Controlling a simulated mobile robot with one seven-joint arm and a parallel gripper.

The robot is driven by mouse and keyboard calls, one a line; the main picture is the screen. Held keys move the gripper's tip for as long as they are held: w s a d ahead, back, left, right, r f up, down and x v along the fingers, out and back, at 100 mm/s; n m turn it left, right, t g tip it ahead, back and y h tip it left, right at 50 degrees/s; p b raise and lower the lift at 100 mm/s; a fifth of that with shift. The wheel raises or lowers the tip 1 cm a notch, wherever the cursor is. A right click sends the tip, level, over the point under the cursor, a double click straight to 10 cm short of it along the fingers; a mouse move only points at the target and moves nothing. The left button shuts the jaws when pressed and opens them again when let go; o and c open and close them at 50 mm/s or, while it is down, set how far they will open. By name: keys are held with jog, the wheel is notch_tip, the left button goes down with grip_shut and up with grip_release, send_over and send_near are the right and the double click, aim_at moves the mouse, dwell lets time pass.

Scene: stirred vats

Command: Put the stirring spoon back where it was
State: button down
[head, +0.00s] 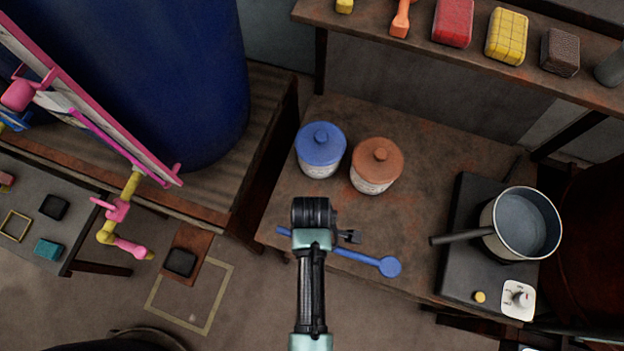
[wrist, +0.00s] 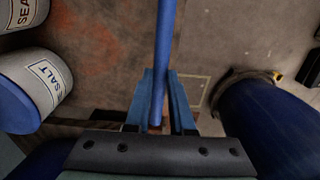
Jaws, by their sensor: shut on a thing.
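The stirring spoon (head: 390,266) is blue, with a long thin handle and a round bowl. In the head view it lies across the front part of the wooden table (head: 430,140), bowl to the right; its height above the table is hard to judge. My gripper (head: 350,238) is shut on the handle. In the wrist view the handle (wrist: 165,40) runs up the picture between the two blue fingers of my gripper (wrist: 166,98). My wrist hides part of the handle in the head view.
A blue-lidded salt jar (head: 320,150) and a brown-lidded jar (head: 376,166) stand behind the spoon. A pot (head: 521,224) sits on a dark stove (head: 462,210) at the right, its handle pointing left. A shelf (head: 400,48) holds several small things. A large blue vat (head: 185,80) stands left.

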notch_tip(320, 180, down, 5)
jog(key=b, duration=0.5)
jog(key=shift+f, duration=0.15)
jog(key=shift+w+f+b, duration=0.1)
jog(key=shift+f+b, duration=0.35)
jog(key=shift+f, duration=0.7)
jog(key=shift+f, duration=0.3)
jog(key=c, duration=0.7)
grip_release()
jog(key=shift+r, duration=0.1)
notch_tip(320, 180, up, 13)
jog(key=shift+f+p, duration=0.1)
jog(key=shift+p, duration=0.6)
